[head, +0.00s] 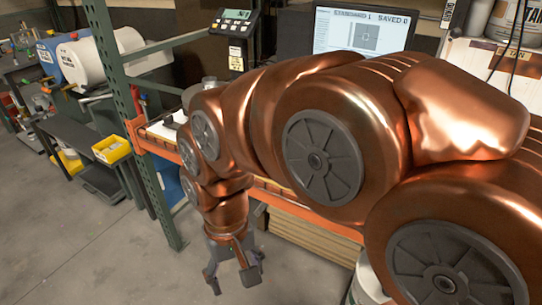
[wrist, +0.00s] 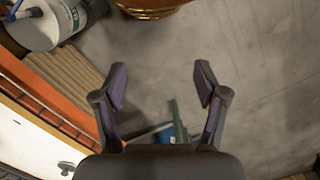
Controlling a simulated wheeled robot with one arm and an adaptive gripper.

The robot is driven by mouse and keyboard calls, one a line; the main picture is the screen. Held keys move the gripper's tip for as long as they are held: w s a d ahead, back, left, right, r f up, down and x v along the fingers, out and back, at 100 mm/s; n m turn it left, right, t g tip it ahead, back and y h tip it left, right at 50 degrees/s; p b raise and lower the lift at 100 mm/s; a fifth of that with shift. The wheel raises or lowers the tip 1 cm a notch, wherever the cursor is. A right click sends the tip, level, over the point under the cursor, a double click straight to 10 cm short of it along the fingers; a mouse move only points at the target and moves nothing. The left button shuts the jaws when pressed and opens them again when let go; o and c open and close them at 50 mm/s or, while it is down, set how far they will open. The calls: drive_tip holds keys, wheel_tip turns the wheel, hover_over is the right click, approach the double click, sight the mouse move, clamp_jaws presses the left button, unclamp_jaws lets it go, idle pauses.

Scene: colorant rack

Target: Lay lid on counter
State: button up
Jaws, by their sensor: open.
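My gripper (head: 232,272) is open and hangs below the counter's front edge in the head view. In the wrist view its two fingers (wrist: 160,84) are spread with nothing between them, only bare floor behind. The white-topped counter (head: 155,131) with an orange front edge is partly hidden by my copper arm. It also shows at the left of the wrist view (wrist: 22,137). A small dark knob-like thing (head: 168,121) sits on the counter; I cannot tell whether it belongs to a lid. No lid is clearly seen in either view.
A green rack post (head: 122,95) stands left of my arm. A scale display (head: 236,22) and a monitor (head: 358,30) are at the back. A yellow bin (head: 111,149) sits on a dark cart. A white bucket (wrist: 38,27) stands on the floor. Open floor lies front left.

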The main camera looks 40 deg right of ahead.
drive_tip(key=shift+o, duration=1.2)
drive_tip(key=w+d+r+m+t+b, duration=0.1)
drive_tip(key=w+d+m, duration=0.1)
drive_tip(key=w+m, duration=0.2)
drive_tip(key=w+d+r+m+y, duration=0.1)
drive_tip(key=w+d+m, duration=0.2)
drive_tip(key=w, duration=0.6)
drive_tip(key=shift+d+r+m+t+b, duration=0.35)
drive_tip(key=shift+r+m+t+b, duration=0.05)
drive_tip(key=shift+m, duration=0.6)
drive_tip(key=w+d+r+m+t+b, duration=0.1)
drive_tip(key=w+d+m, duration=0.6)
drive_tip(key=d, duration=0.2)
drive_tip(key=w+d+f+m+t+b, duration=0.1)
drive_tip(key=w+d+m+t+b, duration=0.15)
drive_tip(key=d+m, duration=1.65)
drive_tip(key=shift+w+d+f+n+t+p, duration=0.1)
drive_tip(key=shift+w+d+f+n+p, duration=0.25)
drive_tip(key=shift+d+f+n, duration=0.65)
drive_tip(key=shift+w+d+f+n+t+p, duration=0.1)
drive_tip(key=shift+w+d+f+n+p, duration=0.3)
drive_tip(key=shift+f, duration=1.1)
drive_tip(key=shift+w+d+f+n+t+p, duration=0.1)
drive_tip(key=shift+w+d+f+n, duration=0.35)
drive_tip(key=shift+f+n, duration=0.75)
drive_tip(key=shift+f, duration=0.1)
drive_tip(key=c, duration=1.4)
